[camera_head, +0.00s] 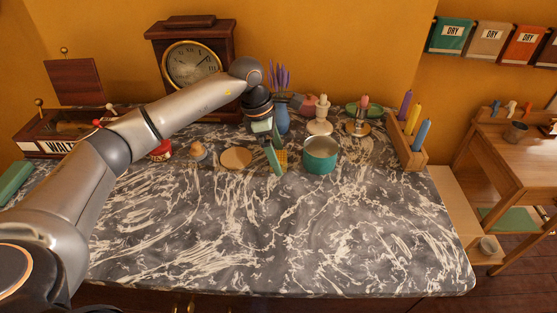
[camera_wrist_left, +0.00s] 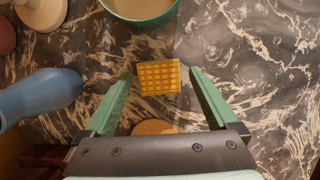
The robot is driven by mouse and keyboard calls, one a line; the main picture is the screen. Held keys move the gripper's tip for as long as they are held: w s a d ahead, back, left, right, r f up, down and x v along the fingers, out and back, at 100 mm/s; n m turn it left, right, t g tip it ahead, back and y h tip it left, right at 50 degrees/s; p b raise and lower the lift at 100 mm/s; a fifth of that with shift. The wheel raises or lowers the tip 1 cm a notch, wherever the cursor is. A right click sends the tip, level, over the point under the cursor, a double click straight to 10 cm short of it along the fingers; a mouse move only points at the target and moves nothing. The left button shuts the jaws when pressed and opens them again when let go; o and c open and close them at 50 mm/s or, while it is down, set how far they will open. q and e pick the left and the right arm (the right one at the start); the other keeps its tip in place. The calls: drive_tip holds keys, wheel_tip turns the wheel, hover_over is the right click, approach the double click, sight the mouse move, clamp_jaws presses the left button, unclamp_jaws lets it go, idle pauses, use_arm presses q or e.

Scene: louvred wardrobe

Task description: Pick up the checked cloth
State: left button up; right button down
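The checked cloth (camera_wrist_left: 158,77) is a small yellow-orange square with a grid pattern, lying on the dark marbled top. In the head view the cloth (camera_head: 281,158) is partly hidden behind my left gripper (camera_head: 274,158), just left of a teal pot. In the left wrist view my left gripper (camera_wrist_left: 160,92) is open, one green finger on each side of the cloth. Nothing is between the fingers except the cloth below or beyond them; I cannot tell the exact height. My right gripper is not in view.
The teal pot (camera_head: 320,156) stands close right of the cloth. A round wooden disc (camera_head: 236,158) lies to its left, and a blue vase (camera_head: 282,120) stands behind. A candle rack (camera_head: 408,142) is at the right. The marbled top's front (camera_head: 270,240) is clear.

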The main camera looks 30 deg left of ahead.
sight(282, 157)
use_arm(q)
drive_tip(key=c, duration=1.2)
drive_tip(key=shift+r, duration=0.45)
wheel_tip(282, 157, up, 2)
drive_tip(key=shift+r+b, duration=0.25)
drive_tip(key=shift+b, duration=0.35)
drive_tip(key=s+r+b, duration=0.1)
drive_tip(key=s+r, duration=0.2)
drive_tip(key=s, duration=0.1)
drive_tip(key=s+a+r, duration=0.1)
drive_tip(key=s+r, duration=0.2)
drive_tip(key=s, duration=0.2)
drive_tip(key=s+a+r+b, duration=0.1)
drive_tip(key=s+r, duration=0.2)
drive_tip(key=s, duration=0.2)
drive_tip(key=shift+r+b, duration=0.3)
drive_tip(key=shift+r, duration=0.05)
